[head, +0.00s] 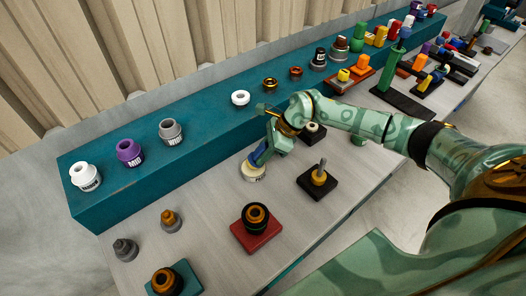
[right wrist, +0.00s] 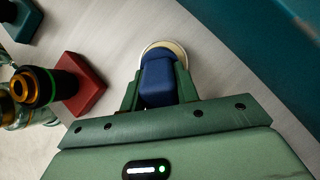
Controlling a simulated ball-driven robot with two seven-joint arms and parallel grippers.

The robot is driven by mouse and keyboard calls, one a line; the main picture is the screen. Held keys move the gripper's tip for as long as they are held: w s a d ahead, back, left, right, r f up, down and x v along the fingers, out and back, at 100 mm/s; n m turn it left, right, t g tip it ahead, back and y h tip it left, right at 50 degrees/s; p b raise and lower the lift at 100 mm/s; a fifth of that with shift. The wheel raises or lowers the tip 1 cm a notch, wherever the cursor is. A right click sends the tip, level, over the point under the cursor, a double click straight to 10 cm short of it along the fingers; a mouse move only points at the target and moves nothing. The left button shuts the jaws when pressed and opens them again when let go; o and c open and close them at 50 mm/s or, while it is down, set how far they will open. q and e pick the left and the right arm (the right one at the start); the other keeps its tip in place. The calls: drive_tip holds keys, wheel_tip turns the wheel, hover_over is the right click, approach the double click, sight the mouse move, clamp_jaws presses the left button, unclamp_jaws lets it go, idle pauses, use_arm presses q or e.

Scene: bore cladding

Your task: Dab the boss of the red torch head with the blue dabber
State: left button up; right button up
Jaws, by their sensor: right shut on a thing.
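My right gripper (head: 268,147) is shut on the blue dabber (head: 260,155), which points down at a pale round pot (head: 254,174) with a label. In the right wrist view the blue dabber (right wrist: 158,80) sits between the fingers (right wrist: 158,92), with the pot's cream rim (right wrist: 163,46) round its far end. I cannot tell whether its tip touches inside the pot. The torch head on the red base (head: 256,236) is a dark upright piece with an orange ring (head: 256,214). It stands in front of the pot, apart from the dabber, and shows left in the wrist view (right wrist: 37,88). My left gripper is out of view.
A long teal shelf (head: 110,200) with several collars and jars runs behind. A black base with a peg (head: 318,186) stands right of the pot. A teal-based head (head: 170,280) and two small grey-based pieces stand front left. Bare bench lies left of the pot.

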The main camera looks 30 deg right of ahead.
drive_tip(key=shift+r+p, duration=2.05)
drive_tip(key=shift+r, duration=1.35)
